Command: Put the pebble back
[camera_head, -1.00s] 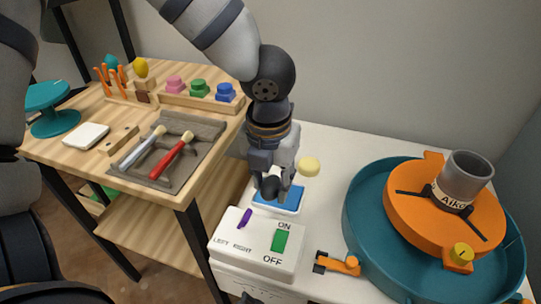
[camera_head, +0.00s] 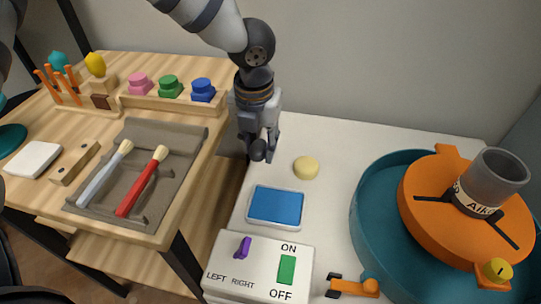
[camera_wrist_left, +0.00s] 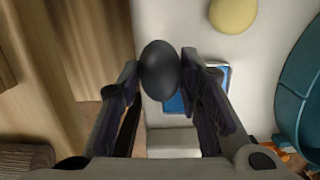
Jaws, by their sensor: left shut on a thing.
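A dark grey, egg-shaped pebble (camera_wrist_left: 160,72) is held between the two fingertips of my left gripper (camera_wrist_left: 160,80) in the wrist view. In the head view the left gripper (camera_head: 260,146) points down, above the left edge of the white counter, behind and left of a blue pad in a white tray (camera_head: 276,206). The pebble shows there only as a dark shape at the fingertips. In the wrist view the blue pad (camera_wrist_left: 174,104) is partly hidden behind the pebble and fingers. My right gripper is not in view.
A yellow round piece (camera_head: 306,167) lies behind the blue pad. A white switch box (camera_head: 258,268) stands in front. A teal basin (camera_head: 368,225) with an orange wheel (camera_head: 420,205) and grey cup fills the right. A wooden table (camera_head: 190,190) with brushes on a grey mat stands left.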

